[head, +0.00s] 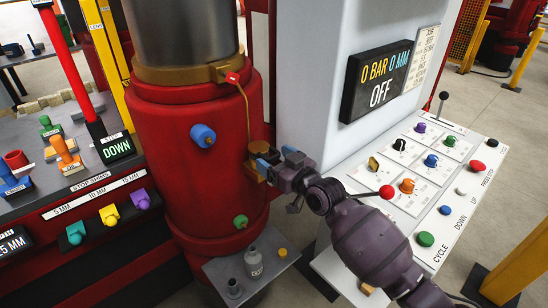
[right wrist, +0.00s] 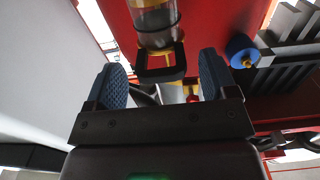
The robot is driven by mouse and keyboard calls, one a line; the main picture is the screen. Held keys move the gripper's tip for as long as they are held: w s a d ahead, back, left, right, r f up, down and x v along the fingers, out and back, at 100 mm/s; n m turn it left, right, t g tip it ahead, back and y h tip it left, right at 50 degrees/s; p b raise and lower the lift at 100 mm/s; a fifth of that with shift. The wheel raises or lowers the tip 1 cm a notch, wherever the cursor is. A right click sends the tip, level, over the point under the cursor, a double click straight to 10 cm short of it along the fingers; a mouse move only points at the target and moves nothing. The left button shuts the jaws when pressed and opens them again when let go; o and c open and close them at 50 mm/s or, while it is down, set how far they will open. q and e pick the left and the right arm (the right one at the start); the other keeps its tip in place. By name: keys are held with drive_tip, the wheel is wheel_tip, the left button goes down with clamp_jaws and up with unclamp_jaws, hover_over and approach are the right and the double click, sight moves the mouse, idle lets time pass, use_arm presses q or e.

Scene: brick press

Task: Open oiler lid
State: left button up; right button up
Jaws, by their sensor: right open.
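The oiler (head: 258,133) shows in the head view as a small brass-coloured fitting on the right side of the red press cylinder, below a thin copper pipe. My right gripper (head: 265,164) is at it, with blue fingertips just below the brass top, partly covering its lower part. I cannot tell whether the lid is open. My left gripper is out of view.
The red cylinder (head: 190,165) carries a blue knob (head: 203,135) and a green knob (head: 240,221). A control panel (head: 395,175) with a red-ball lever (head: 387,191) stands close to my right arm. A small shelf (head: 250,268) with a grey bottle is below.

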drive_tip(key=shift+w+a, duration=0.25)
drive_tip(key=shift+w, duration=0.05)
drive_tip(key=shift+c, duration=0.2)
drive_tip(key=c, duration=1)
drive_tip(key=shift+c, duration=1.3)
